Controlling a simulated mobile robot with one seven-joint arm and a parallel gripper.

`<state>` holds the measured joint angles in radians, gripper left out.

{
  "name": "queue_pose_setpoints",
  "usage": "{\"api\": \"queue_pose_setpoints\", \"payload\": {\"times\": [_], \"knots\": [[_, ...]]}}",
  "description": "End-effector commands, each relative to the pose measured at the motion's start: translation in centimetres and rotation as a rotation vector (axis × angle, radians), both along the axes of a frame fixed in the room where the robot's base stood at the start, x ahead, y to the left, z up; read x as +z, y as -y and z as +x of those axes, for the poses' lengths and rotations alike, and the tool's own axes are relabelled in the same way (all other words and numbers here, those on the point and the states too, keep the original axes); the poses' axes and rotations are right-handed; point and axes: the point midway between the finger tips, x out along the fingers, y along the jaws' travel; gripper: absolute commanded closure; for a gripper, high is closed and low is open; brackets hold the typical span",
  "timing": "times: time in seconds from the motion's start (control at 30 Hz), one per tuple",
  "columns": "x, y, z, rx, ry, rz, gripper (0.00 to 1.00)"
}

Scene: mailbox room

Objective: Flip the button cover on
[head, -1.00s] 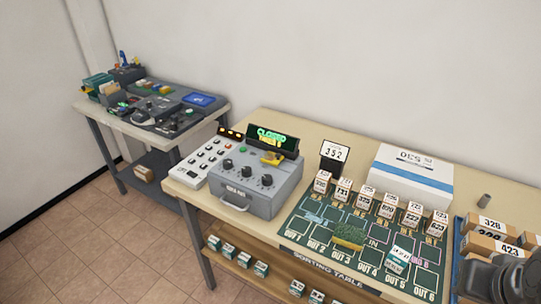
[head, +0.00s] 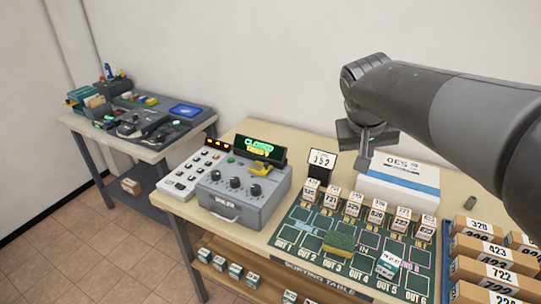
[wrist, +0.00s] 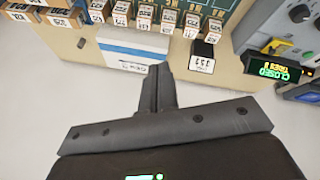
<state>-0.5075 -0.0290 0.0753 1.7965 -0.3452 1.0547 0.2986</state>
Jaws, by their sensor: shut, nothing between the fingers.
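A grey machine (head: 243,193) with three dark knobs stands on the sorting table. A small yellow part (head: 261,168), which looks like the button cover, sits on its top in front of a green "CLOSED" display (head: 261,148). Whether the cover is up or down is too small to tell. The yellow part also shows at the right of the wrist view (wrist: 277,46). My gripper (head: 364,162) is shut and empty, raised to the right of the machine and apart from it, near the white box. Its shut fingers show in the wrist view (wrist: 158,70).
A white box with a blue stripe (head: 398,190), a "352" sign (head: 322,160) and several small boxes stand right of the machine. A keypad (head: 195,170) adjoins its left. Cartons (head: 495,266) fill the right. Air above the machine is clear.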

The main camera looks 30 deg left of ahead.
Motion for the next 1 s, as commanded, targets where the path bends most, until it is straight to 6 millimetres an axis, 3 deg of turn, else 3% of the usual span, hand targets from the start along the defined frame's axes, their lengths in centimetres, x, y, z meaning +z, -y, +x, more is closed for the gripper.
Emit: {"api": "queue_pose_setpoints", "payload": {"times": [0.03, 0.37, 0.7, 0.83, 1.0], "knots": [[-0.3, -2.2, 0.7, 0.024, -0.001, -0.011, 1.0], [-2.4, -14.9, 3.2, 0.128, 0.029, -0.071, 1.0], [-6.6, -28.3, 2.2, 0.222, 0.07, -0.111, 1.0], [-8.0, -31.9, 1.3, 0.245, 0.086, -0.119, 1.0], [-9.1, -34.6, 0.5, 0.261, 0.097, -0.125, 1.0]]}}
